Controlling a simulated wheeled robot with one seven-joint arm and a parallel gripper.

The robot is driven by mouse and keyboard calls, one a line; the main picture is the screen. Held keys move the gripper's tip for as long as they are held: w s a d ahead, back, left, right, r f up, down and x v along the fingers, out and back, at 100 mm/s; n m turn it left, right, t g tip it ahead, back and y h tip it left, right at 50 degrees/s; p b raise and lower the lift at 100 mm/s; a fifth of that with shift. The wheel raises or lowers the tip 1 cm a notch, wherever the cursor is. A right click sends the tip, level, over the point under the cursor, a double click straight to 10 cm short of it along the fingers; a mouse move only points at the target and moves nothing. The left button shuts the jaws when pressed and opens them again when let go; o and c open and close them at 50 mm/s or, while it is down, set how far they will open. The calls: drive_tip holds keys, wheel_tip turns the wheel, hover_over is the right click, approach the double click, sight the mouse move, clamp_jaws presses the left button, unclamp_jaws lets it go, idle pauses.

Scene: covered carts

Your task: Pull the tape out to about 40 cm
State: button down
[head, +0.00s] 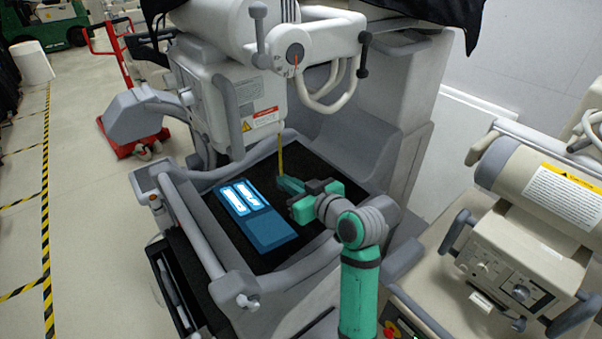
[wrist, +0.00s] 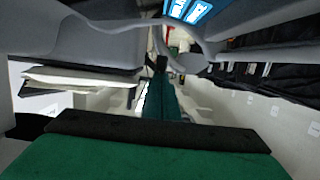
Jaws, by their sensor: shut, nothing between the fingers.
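The tape (head: 280,150) is a thin yellow strip in the head view. It hangs nearly straight down below the white machine housing (head: 232,95). Its lower end is close to my gripper's fingertips (head: 283,181); I cannot tell whether they touch. My gripper is green, comes in from the right over the dark tray and is shut with nothing held. In the wrist view its dark green fingers (wrist: 163,95) point away from the camera with no clear gap between them. I cannot make out the tape in the wrist view.
A blue panel with lit screens (head: 245,212) lies on the black tray surface left of my gripper. Grey rails (head: 190,222) border the tray. A curved white handle (head: 322,98) is above. A beige machine (head: 530,215) stands at the right. Open floor lies left.

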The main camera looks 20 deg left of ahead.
idle(0.3)
drive_tip(key=s+d+r, duration=0.5)
drive_tip(key=d+r, duration=0.1)
drive_tip(key=d, duration=0.2)
drive_tip(key=shift+s+r, duration=0.15)
